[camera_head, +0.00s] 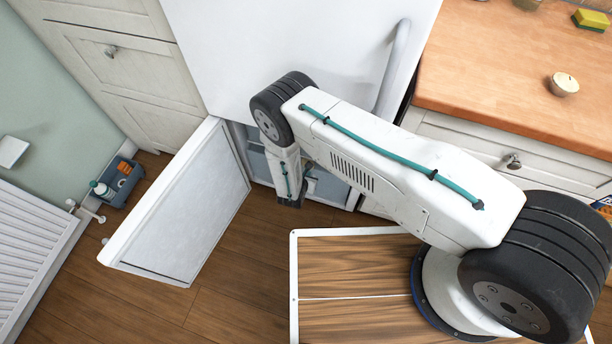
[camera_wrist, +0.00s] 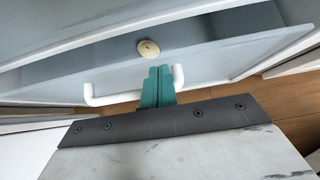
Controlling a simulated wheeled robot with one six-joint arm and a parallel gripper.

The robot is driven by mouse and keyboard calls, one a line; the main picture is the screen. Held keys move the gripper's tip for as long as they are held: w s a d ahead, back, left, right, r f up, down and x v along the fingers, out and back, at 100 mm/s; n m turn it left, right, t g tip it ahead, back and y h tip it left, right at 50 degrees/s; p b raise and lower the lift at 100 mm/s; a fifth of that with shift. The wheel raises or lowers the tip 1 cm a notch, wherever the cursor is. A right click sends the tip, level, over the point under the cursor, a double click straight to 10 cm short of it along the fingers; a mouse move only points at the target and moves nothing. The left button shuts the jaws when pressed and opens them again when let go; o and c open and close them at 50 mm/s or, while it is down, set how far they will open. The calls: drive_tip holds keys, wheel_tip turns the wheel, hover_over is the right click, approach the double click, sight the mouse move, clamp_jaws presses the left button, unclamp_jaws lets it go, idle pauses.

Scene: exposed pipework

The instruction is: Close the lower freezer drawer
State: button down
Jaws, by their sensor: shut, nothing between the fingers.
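The white fridge-freezer (camera_head: 290,50) stands against the back, its lower door (camera_head: 190,205) swung open to the left. The grey-blue lower freezer drawer (camera_head: 328,190) shows behind my arm in the head view, partly hidden by it. In the wrist view the drawer front (camera_wrist: 215,75) spans the picture, with a white bar handle (camera_wrist: 112,98). My gripper (camera_wrist: 155,70) is shut and empty; its teal fingers overlap the handle, and contact cannot be told. In the head view my arm reaches down before the freezer opening, and the fingertips are not clear.
A round beige thing (camera_wrist: 148,48) shows just beyond my fingertips. A wooden counter (camera_head: 500,60) and drawer cabinet stand right, a radiator (camera_head: 35,240) left. A blue-grey box (camera_head: 118,182) sits on the floor by the left wall. Wooden floor (camera_head: 240,290) is free in front.

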drive_tip(key=w, duration=0.1)
drive_tip(key=w+d, duration=0.1)
drive_tip(key=w, duration=0.3)
drive_tip(key=shift+d+r, duration=0.15)
drive_tip(key=shift+d, duration=0.2)
drive_tip(key=s, duration=0.1)
drive_tip(key=s+a, duration=0.1)
drive_tip(key=s, duration=0.1)
drive_tip(key=s+a, duration=0.1)
drive_tip(key=s, duration=0.1)
drive_tip(key=shift+s+a+r, duration=0.1)
drive_tip(key=shift+a+r, duration=0.1)
drive_tip(key=shift+r, duration=0.1)
drive_tip(key=v, duration=0.8)
drive_tip(key=shift+s+r, duration=0.15)
drive_tip(key=shift+s, duration=0.2)
drive_tip(key=shift+d, duration=0.1)
